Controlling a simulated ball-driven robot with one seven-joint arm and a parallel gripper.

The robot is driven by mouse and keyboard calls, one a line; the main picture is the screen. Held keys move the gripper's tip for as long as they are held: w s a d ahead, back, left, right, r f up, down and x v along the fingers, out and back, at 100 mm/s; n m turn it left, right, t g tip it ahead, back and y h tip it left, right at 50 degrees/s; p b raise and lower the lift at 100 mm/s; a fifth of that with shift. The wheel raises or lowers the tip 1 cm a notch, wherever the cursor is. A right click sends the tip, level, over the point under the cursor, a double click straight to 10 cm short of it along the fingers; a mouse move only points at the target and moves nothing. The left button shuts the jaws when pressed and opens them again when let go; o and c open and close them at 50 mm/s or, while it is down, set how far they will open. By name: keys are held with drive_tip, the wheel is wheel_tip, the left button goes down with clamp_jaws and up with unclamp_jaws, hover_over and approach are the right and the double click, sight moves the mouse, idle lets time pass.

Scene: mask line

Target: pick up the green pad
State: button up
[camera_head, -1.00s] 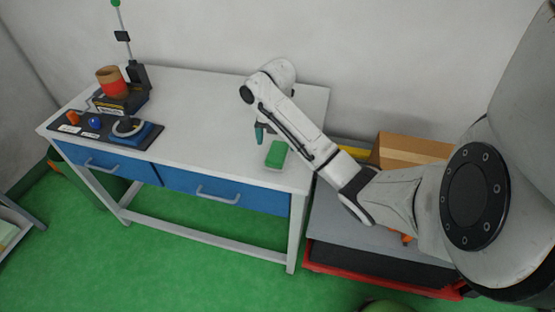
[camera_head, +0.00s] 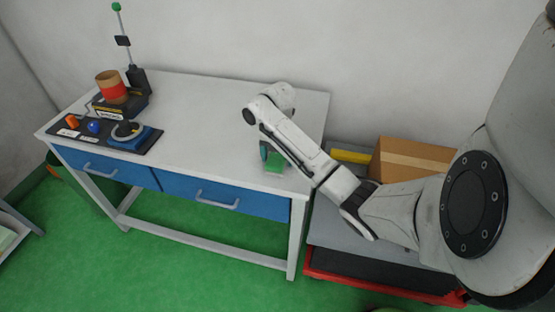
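The green pad (camera_head: 274,163) lies on the white table top (camera_head: 215,125) near its front right edge. My arm reaches in from the right and hangs over the pad. My gripper (camera_head: 267,156) points down at the pad, with one teal finger showing at the pad's left side. The arm hides part of the pad and the rest of the gripper. I cannot tell whether the fingers are apart or closed on the pad.
A dark tray (camera_head: 106,134) with small parts and a black stand with a brown and red roll (camera_head: 110,87) occupy the table's left. The table's middle is clear. A cardboard box (camera_head: 410,158) sits on a cart (camera_head: 335,237) to the right.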

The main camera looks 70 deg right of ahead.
drive_tip(key=c, duration=0.7)
drive_tip(key=shift+r, duration=0.15)
drive_tip(key=shift+c, duration=0.2)
drive_tip(key=shift+r, duration=0.6)
drive_tip(key=s+a+r+p, duration=0.7)
drive_tip(key=s+r+p, duration=0.4)
drive_tip(key=p, duration=0.3)
drive_tip(key=shift+s+a+r, duration=0.15)
drive_tip(key=shift+s+r, duration=0.1)
drive_tip(key=shift+s, duration=0.2)
